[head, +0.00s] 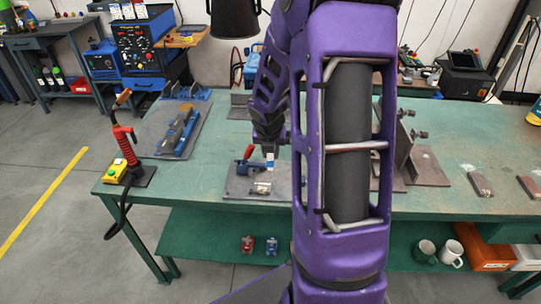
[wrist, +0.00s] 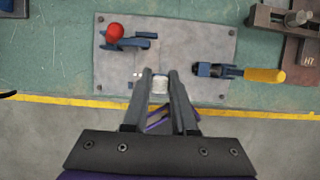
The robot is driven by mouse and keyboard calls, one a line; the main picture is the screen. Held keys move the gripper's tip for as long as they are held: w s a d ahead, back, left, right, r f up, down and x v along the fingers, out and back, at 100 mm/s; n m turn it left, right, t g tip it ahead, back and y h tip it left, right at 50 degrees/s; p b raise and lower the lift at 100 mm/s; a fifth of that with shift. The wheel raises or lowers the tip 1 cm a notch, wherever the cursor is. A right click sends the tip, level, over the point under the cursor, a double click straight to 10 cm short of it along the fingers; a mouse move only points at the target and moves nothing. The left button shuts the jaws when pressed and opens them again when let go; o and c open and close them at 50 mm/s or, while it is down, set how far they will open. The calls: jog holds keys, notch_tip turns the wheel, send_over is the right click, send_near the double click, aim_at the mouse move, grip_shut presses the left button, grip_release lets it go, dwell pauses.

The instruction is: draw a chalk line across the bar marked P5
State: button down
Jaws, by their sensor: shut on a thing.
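My gripper (head: 269,163) is low over a grey fixture plate (head: 236,190) near the front edge of the green bench. In the wrist view, my gripper (wrist: 160,74) has its two fingers close together, shut on a small pale piece (wrist: 160,85). I cannot make out for sure that it is chalk. Two short dark steel bars lie at the right of the bench, a nearer one (head: 480,184) and one farther right (head: 529,186). Their marks are too small to read, so I cannot tell which is P5.
The fixture plate carries a red-knobbed clamp (wrist: 115,32) and a yellow-handled clamp (wrist: 264,75). A brown steel plate with a block (wrist: 290,25) stands to the right. A welding torch (head: 122,140) stands at the bench's left end. My arm hides the bench's middle.

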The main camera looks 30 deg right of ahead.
aim_at(270, 167)
jog(key=shift+f, duration=0.1)
dwell(0.6)
jog(key=shift+f+b, duration=2.5)
jog(key=shift+f, duration=0.45)
jog(key=shift+f, duration=0.4)
jog(key=shift+w+a, duration=0.1)
jog(key=shift+w+a+r, duration=0.1)
jog(key=shift+w+a, duration=0.05)
jog(key=shift+a, duration=0.1)
jog(key=shift+w+a, duration=0.1)
jog(key=shift+a, duration=0.05)
jog(key=shift+w+a, duration=0.15)
jog(key=shift+a, duration=0.05)
jog(key=shift+w+a, duration=0.25)
jog(key=shift+a, duration=0.15)
